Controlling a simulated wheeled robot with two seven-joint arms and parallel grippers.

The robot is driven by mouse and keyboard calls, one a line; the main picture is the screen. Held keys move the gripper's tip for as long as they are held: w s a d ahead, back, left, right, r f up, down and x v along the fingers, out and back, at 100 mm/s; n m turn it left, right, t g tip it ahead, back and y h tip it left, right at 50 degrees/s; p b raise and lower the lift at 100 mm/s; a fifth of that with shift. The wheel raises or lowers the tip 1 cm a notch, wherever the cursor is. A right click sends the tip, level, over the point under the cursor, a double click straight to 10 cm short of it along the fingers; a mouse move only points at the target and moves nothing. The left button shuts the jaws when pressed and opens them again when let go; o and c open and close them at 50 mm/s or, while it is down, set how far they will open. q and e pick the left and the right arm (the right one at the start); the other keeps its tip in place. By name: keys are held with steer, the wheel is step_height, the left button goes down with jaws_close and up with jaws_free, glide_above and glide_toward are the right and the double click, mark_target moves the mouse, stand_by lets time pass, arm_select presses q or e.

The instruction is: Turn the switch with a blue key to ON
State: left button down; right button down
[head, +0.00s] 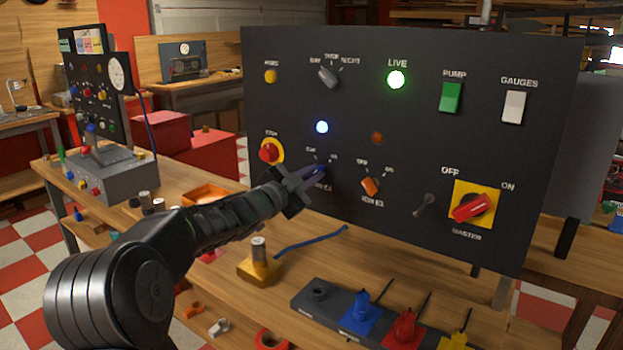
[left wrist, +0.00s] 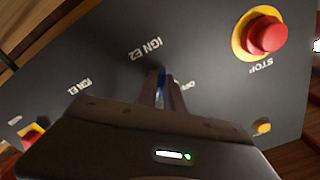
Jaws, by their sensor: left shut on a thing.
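The switch with the blue key (left wrist: 161,77) is on the dark upright panel (head: 440,130). In the head view my left gripper (head: 316,173) reaches it from the lower left and covers most of it. In the left wrist view the two fingers (left wrist: 165,93) are shut on the blue key, with only a sliver of blue showing between them. The small OFF and ON marks above the switch are partly hidden in the head view, and I cannot tell which one the key points at. A blue-white lamp (head: 322,127) above the switch is lit. My right gripper is not in view.
An orange key switch (head: 370,186) sits just right of the blue one. The red STOP button (head: 269,152) is to its left, and the red MASTER switch (head: 472,207) is at the far right. A yellow block (head: 260,270) and a dark tray (head: 300,300) lie on the bench below.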

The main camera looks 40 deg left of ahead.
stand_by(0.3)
arm_select(q)
steer(key=c, duration=1.5)
jaws_free()
steer(key=shift+s, duration=3.9)
